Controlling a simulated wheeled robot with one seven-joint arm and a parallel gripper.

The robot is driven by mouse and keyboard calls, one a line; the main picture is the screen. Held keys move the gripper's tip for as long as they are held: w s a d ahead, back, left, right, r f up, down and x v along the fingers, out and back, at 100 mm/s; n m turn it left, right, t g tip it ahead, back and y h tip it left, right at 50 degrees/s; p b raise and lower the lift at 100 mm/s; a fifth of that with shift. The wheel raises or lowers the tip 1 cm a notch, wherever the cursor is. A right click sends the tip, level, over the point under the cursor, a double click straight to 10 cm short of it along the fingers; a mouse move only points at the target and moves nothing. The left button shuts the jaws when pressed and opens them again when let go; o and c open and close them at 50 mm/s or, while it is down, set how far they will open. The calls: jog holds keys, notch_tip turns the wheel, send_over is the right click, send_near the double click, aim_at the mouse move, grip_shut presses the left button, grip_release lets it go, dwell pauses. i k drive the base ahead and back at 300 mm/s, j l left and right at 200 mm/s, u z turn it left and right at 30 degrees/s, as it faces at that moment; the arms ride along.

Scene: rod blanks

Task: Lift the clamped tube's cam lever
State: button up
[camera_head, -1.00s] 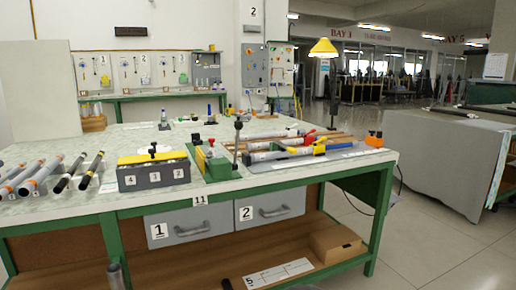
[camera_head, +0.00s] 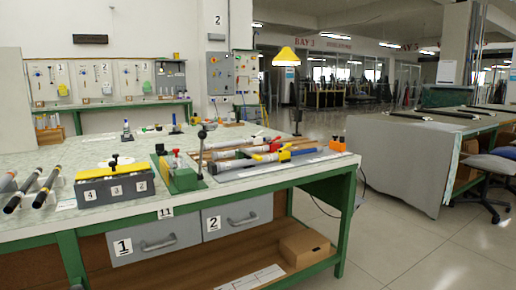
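On the near bench (camera_head: 100,228), light tubes (camera_head: 236,164) lie on its right half. A clamp with red and yellow parts (camera_head: 273,150) sits at the right end of these tubes; its red part may be the cam lever, but it is too small to be sure. Left of the tubes is a green fixture (camera_head: 184,181) with a small red piece on top and a dark ball-topped post (camera_head: 202,136) beside it. Whether a tube is held in this fixture cannot be told. My gripper is not in view.
A grey box (camera_head: 92,193) with yellow top and numbered labels stands left of the fixture. Dark rods (camera_head: 44,191) lie at far left. An orange piece (camera_head: 338,144) is at the bench's right end. Floor (camera_head: 400,240) is open on the right, before a grey panel (camera_head: 405,158) and stool (camera_head: 490,178).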

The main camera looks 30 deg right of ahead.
aim_at(288, 144)
jog(key=z, duration=1.65)
jog(key=i+j, duration=0.35)
jog(key=i, duration=0.15)
jog(key=i+j+z, duration=0.1)
jog(key=i+j, duration=0.2)
jog(key=i, duration=0.2)
